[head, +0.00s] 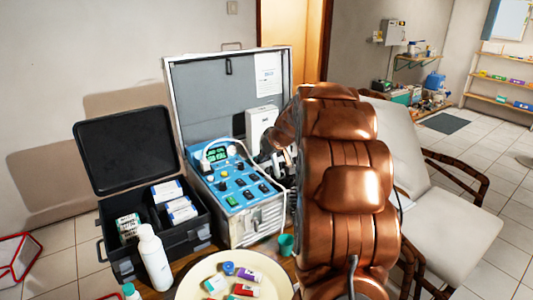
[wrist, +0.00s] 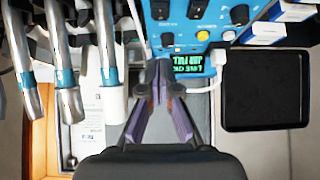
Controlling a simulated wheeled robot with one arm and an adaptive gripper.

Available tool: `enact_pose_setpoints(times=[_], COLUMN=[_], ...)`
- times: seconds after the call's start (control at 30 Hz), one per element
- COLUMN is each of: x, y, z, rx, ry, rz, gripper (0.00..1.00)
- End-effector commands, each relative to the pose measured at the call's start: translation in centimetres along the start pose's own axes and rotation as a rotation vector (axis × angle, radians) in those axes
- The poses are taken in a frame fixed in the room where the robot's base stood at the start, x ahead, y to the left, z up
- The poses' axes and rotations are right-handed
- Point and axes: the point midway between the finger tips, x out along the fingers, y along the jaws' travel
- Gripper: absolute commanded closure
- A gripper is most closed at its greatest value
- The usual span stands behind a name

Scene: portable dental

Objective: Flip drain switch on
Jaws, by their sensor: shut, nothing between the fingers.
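The dental unit's blue control panel (head: 222,172) lies in the open grey case in the head view, with several knobs and switches and a lit green display (head: 217,154). I cannot read which switch is the drain switch or how it is set. In the wrist view the panel (wrist: 184,42) is upside down along the top, with dark controls, a yellow knob (wrist: 203,35) and the display (wrist: 188,63). My gripper (wrist: 160,70) is shut and empty, its fingertips just left of the display in that view. I cannot tell if it touches the panel. In the head view my arm partly hides it.
Hoses with metal handpieces (wrist: 68,60) hang left of my gripper in the wrist view. In the head view, an open black case (head: 160,250), a white bottle (head: 154,258), a round tray (head: 190,290) and a green cup (head: 286,244) stand nearby. A chair (head: 440,220) is at right.

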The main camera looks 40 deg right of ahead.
Motion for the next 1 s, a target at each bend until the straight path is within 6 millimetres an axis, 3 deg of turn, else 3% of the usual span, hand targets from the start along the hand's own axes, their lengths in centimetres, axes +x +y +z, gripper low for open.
enact_pose_setpoints(times=[0.5,0.73,1.0], x=[6.8,8.4,8.9], y=[-0.1,-0.1,-0.1], z=[0.7,2.4,2.9], rx=[0.003,0.002,0.001], ry=[-0.004,-0.001,-0.001], rz=[-0.005,-0.004,0.000], gripper=[1.00,1.00,1.00])
